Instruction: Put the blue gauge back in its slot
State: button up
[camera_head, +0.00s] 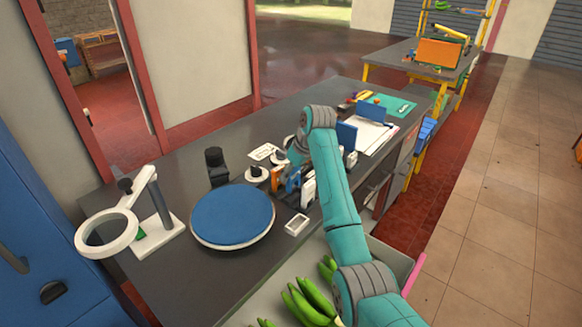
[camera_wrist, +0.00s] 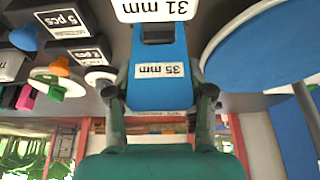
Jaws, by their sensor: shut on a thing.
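The blue gauge, labelled "35 mm" (camera_wrist: 160,62), sits between the two fingers of my gripper (camera_wrist: 160,97) in the wrist view, which looks upside down. My gripper is shut on it. In the head view the blue gauge (camera_head: 292,184) shows just below my gripper, partly covered by my arm. A white gauge labelled "31 mm" (camera_wrist: 158,10) is right beyond its far end in the wrist view; I cannot tell whether they touch. In the head view an orange piece (camera_head: 277,177) stands left of the blue gauge and a white piece (camera_head: 308,192) right of it. The slot cannot be made out.
A blue round turntable (camera_head: 232,215) stands left of my gripper, with a ring magnifier on a stand (camera_head: 107,233) further left. A small white open box (camera_head: 297,224) lies in front. A blue upright panel (camera_head: 346,136) is behind to the right. Green bananas (camera_head: 309,300) are nearby below.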

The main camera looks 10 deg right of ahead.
jog(key=shift+f, duration=0.4)
jog(key=shift+f, duration=1.45)
jog(key=o, duration=1.2)
jog(key=shift+c, duration=0.2)
